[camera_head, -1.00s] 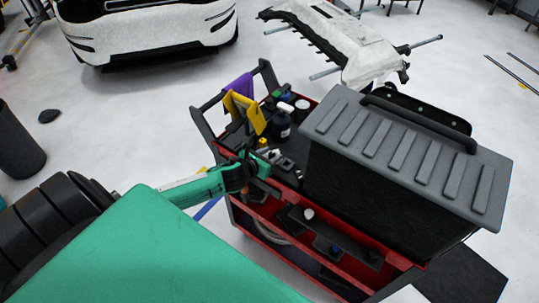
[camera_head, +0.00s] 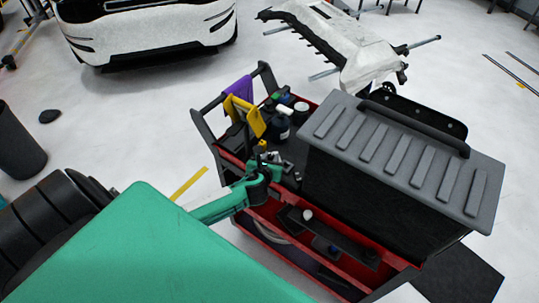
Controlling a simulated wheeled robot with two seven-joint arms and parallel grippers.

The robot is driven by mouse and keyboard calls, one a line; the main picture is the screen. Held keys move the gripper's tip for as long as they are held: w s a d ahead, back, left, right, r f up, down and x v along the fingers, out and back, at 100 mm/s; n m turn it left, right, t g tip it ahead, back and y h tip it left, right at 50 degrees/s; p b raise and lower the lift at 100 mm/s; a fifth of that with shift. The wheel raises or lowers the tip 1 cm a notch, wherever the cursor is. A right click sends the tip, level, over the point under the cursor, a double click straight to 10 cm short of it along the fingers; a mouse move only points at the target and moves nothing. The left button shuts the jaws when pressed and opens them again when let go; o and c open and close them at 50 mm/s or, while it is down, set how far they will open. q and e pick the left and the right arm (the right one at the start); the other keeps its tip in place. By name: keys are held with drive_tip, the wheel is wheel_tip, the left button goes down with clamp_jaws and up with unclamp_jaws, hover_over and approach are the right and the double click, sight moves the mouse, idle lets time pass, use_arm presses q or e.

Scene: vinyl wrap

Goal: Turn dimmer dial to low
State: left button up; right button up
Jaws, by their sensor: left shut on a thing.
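My left gripper (camera_head: 265,167) reaches in from the left on a green arm. It is at the near left edge of the red tool cart (camera_head: 262,208), beside small items on the cart's top. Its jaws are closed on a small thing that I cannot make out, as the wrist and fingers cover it. I cannot pick out a dimmer dial; it may be hidden behind the gripper or too small to see. My right gripper is not in view.
A large grey-lidded black box (camera_head: 405,145) fills the cart's right side. Bottles (camera_head: 279,127), a yellow cloth (camera_head: 248,113) and a purple cloth (camera_head: 239,88) are at its far left. A white car (camera_head: 150,35) and a bumper on a stand (camera_head: 340,40) stand behind. Floor between is clear.

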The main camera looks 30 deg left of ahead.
use_arm(q)
drive_tip(key=n+y, duration=0.1)
drive_tip(key=n+g+y+p, duration=0.1)
drive_tip(key=n+y, duration=0.1)
drive_tip(key=shift+w+d+r+g+y+p, duration=0.15)
drive_tip(key=shift+d+g+y+p, duration=0.15)
drive_tip(key=shift+g+p, duration=0.1)
drive_tip(key=shift+w+n+g+y+p, duration=0.1)
drive_tip(key=shift+n+g+y+p, duration=0.35)
drive_tip(key=shift+n+g+y, duration=0.75)
drive_tip(key=shift+n, duration=0.4)
drive_tip(key=o, duration=1)
